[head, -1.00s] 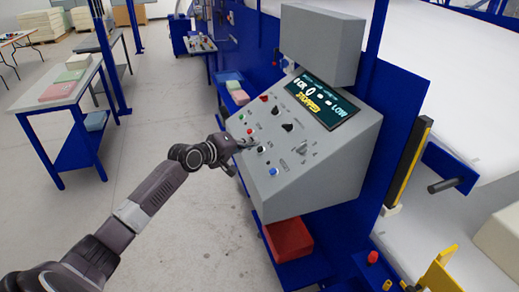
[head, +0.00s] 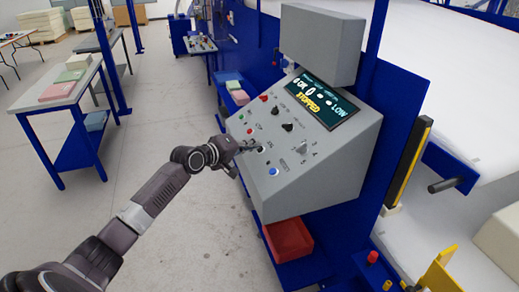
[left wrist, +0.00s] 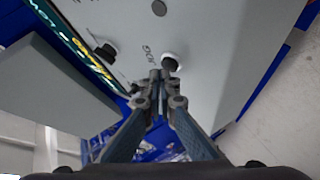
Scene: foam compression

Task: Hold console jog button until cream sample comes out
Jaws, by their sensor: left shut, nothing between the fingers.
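The grey sloped console (head: 310,175) stands in the middle of the head view. Its jog button (left wrist: 173,62) is dark with a pale ring, beside the "JOG" lettering in the left wrist view. My left gripper (left wrist: 160,76) is shut and empty, its fingertips close beside the button; I cannot tell if they touch it. In the head view the gripper (head: 255,147) is at the console's left face. The console screen (head: 324,98) reads "STOPPED" and "LOW". A cream block (head: 503,238) lies at the right edge on the machine. My right gripper is not in view.
Other buttons and knobs, including a blue button (head: 274,171), sit around the jog button. A red bin (head: 288,240) is below the console. A table with coloured foam (head: 66,90) stands at left. The floor between is clear.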

